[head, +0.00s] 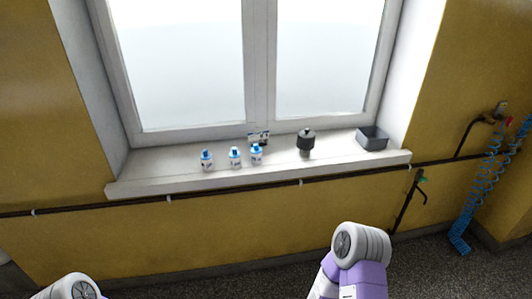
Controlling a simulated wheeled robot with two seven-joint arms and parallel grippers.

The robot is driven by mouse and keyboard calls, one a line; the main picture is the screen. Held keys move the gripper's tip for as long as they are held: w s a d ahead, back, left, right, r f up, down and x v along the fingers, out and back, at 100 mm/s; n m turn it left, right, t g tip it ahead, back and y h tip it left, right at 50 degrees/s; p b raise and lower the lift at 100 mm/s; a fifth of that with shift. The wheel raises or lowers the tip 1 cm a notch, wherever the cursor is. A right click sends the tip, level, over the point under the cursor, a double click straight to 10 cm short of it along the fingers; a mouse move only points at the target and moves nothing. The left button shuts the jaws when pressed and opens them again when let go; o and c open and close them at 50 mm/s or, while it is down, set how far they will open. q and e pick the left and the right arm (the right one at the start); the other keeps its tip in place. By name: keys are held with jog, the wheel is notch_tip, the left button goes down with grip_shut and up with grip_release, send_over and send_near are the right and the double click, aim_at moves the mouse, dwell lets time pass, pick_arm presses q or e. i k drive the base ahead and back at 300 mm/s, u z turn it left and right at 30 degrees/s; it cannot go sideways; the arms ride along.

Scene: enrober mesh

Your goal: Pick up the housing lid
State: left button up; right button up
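No housing lid can be clearly made out in the head view. A dark grey, rounded object (306,142) with a wider top and narrower base stands upright on the window sill (180,173); I cannot tell whether it is or includes the lid. Parts of my two purple and white arms show at the bottom edge, one at the lower left and one right of centre. Both arms are well below the sill and apart from everything on it. Neither gripper shows.
Several small white and blue bottles (207,160) stand left of the dark object, with a small printed card (259,138) behind. A grey open bin (372,139) is at the sill's right end. A dark pipe runs below the sill. A blue coiled hose (484,180) hangs at right.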

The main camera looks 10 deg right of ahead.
aim_at(306, 139)
jog(key=z, duration=1.1)
jog(key=i, duration=1.7)
jog(key=u, duration=0.9)
